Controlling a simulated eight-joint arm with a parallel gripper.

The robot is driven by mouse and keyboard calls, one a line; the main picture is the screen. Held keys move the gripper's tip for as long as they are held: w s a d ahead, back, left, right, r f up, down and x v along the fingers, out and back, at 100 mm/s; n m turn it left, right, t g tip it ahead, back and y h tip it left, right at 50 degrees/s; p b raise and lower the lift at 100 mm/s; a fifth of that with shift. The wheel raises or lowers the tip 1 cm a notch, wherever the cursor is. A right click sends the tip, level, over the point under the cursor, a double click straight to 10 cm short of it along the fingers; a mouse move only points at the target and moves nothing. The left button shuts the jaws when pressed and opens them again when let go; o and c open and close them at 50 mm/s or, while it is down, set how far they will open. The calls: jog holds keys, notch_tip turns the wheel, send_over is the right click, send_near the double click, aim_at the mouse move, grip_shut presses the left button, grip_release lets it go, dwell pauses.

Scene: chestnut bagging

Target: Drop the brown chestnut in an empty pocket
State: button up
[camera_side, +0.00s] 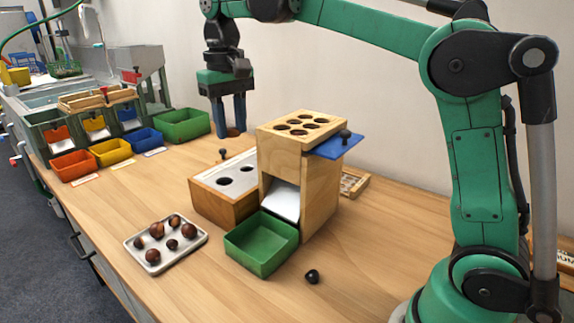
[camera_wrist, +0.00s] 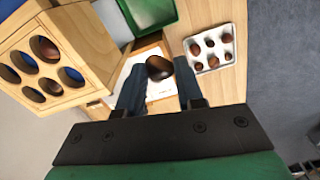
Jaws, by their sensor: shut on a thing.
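My gripper (camera_side: 231,131) is shut on a brown chestnut (camera_wrist: 159,68), which shows between the two fingertips in the wrist view. In the side view it hangs behind and left of a wooden tower (camera_side: 283,148). The tower's top has several round pockets (camera_side: 302,126), which also show at the left of the wrist view (camera_wrist: 48,82). Blue shows at the bottom of several pockets there; one upper pocket (camera_wrist: 44,48) looks brown inside. The held chestnut is clear of the tower, to its right in the wrist view.
A lower wooden box (camera_side: 207,209) with a white holed top stands beside the tower. A green bin (camera_side: 262,262) sits at the tower's chute. A white tray (camera_side: 152,268) holds several chestnuts. A small black object (camera_side: 312,276) lies on the table. A blue slide (camera_side: 337,148) sticks out of the tower.

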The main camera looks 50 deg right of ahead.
jog(key=d+m, duration=0.1)
jog(key=d, duration=0.5)
jog(key=s+d+r+m, duration=0.1)
jog(key=d, duration=0.5)
jog(key=d+r+m, duration=0.1)
jog(key=d, duration=0.5)
jog(key=shift+s+r+m, duration=0.1)
jog(key=shift+s+m, duration=0.15)
jog(key=shift+m, duration=0.15)
jog(key=shift+d, duration=0.2)
jog(key=shift+s+f, duration=0.1)
jog(key=shift+f, duration=0.9)
jog(key=shift+f, duration=0.6)
jog(key=o, duration=1.2)
